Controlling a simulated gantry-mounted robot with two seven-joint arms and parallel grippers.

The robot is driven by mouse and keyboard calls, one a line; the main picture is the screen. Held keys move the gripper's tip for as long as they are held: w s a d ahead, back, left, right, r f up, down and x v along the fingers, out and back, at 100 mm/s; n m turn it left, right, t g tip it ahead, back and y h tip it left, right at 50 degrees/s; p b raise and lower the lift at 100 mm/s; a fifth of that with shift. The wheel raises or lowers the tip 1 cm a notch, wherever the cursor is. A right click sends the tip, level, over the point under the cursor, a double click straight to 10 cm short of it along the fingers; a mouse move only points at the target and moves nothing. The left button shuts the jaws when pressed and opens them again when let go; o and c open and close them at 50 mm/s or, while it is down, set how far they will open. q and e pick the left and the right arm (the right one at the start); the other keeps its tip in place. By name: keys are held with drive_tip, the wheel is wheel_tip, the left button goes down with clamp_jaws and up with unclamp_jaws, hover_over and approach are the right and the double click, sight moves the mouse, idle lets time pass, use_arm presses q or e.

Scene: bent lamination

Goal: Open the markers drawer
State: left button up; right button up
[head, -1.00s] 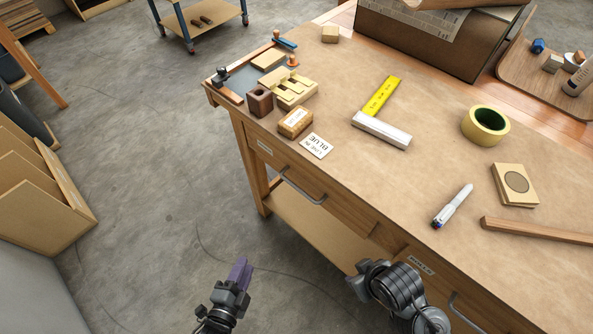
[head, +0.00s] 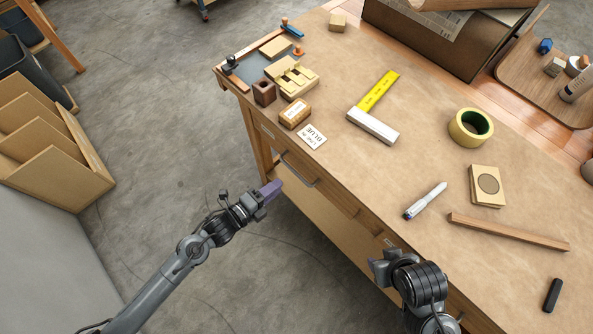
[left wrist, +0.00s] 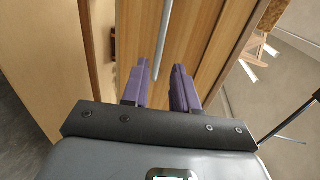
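The workbench front has a left drawer (head: 325,190) with a grey bar handle (head: 299,170) and a small label (head: 267,131). Another label (head: 390,243) marks a drawer further right; I cannot read either label. The left drawer looks shut. My left gripper (head: 273,188), with purple fingers, is just in front of the left drawer's handle. In the left wrist view, the fingers (left wrist: 162,72) are apart and empty, with the handle (left wrist: 164,38) ahead, lined up with the gap. My right gripper (head: 378,268) is near the right drawer; its fingers are not clear.
The floor left of the bench is clear near my left arm.

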sight(296, 172)
use_arm(q)
drive_tip(key=b+x, duration=0.2)
drive_tip(key=x, duration=0.7)
drive_tip(key=shift+d, duration=0.15)
clamp_jaws()
